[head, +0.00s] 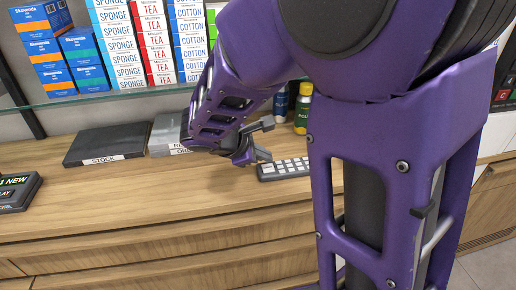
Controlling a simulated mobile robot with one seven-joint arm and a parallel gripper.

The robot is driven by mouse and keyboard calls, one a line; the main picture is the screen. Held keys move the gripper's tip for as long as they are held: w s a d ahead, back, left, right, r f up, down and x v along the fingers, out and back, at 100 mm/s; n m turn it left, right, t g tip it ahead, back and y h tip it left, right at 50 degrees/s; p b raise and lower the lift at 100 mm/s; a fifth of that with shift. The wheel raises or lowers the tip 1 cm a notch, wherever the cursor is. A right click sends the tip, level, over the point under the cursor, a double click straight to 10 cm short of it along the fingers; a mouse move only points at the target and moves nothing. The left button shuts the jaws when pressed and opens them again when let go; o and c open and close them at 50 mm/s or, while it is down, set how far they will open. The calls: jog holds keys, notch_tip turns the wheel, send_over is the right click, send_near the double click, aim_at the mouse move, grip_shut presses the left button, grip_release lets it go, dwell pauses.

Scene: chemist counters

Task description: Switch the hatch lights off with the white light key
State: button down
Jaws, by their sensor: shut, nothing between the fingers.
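My gripper (264,142) is at the end of my purple arm, above the wooden counter and just left of a keypad. It is shut and empty. The keypad (285,168) has rows of small pale keys and lies on the counter; my arm hides its right end. A dark panel (507,86) with a red and a green mark shows at the right edge, partly cut off and behind my arm. I cannot make out a white light key or the hatch lights for certain in this view.
A black STOCK binder (105,146) and a grey binder (166,135) lie on the counter (120,195). A message machine (16,192) sits at the left edge. Two bottles (303,108) stand behind the keypad. A glass shelf of boxes (115,45) is above.

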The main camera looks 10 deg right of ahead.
aim_at(264, 170)
notch_tip(264, 170, up, 5)
jog(key=p, duration=0.3)
jog(key=shift+r+p, duration=0.2)
jog(key=shift+p, duration=0.15)
